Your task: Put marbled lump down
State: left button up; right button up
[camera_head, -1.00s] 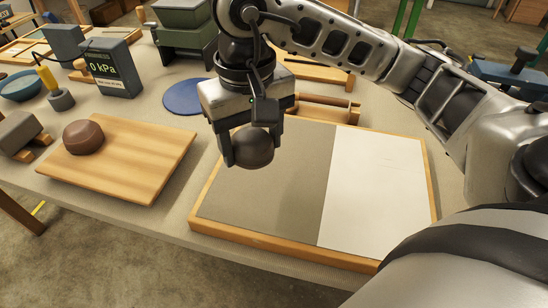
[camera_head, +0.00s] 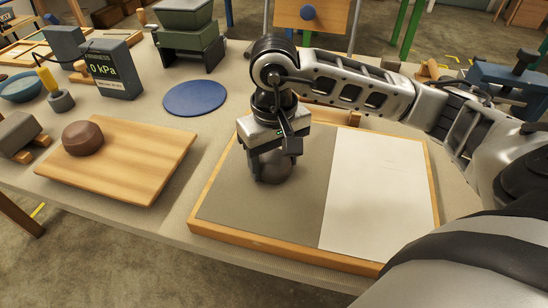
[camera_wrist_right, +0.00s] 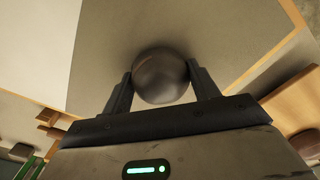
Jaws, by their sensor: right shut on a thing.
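The marbled lump is a dark, rounded lump; it shows in the right wrist view (camera_wrist_right: 160,75) between the two fingers and partly in the head view (camera_head: 273,170). My right gripper (camera_head: 271,172) is shut on it, one finger on each side. The lump is low over the grey half of a wood-framed board (camera_head: 240,208); I cannot tell whether it touches the surface. The board's other half (camera_head: 375,190) is white and bare. My left gripper is not in view.
A brown lump (camera_head: 82,138) sits on a wooden board (camera_head: 135,165) at the left. Behind are a blue disc (camera_head: 195,97), a gauge box (camera_head: 112,68) reading 0 kPa and a green machine (camera_head: 188,40). The front of the grey half is clear.

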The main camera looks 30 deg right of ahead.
aim_at(275, 157)
jog(key=shift+f+b, duration=0.25)
jog(key=shift+b, duration=0.1)
jog(key=o, duration=1.1)
jog(key=shift+r, duration=0.1)
jog(key=shift+o, duration=0.2)
notch_tip(275, 157, up, 12)
jog(key=p, duration=0.2)
jog(key=shift+r, duration=0.2)
jog(key=shift+s, duration=0.15)
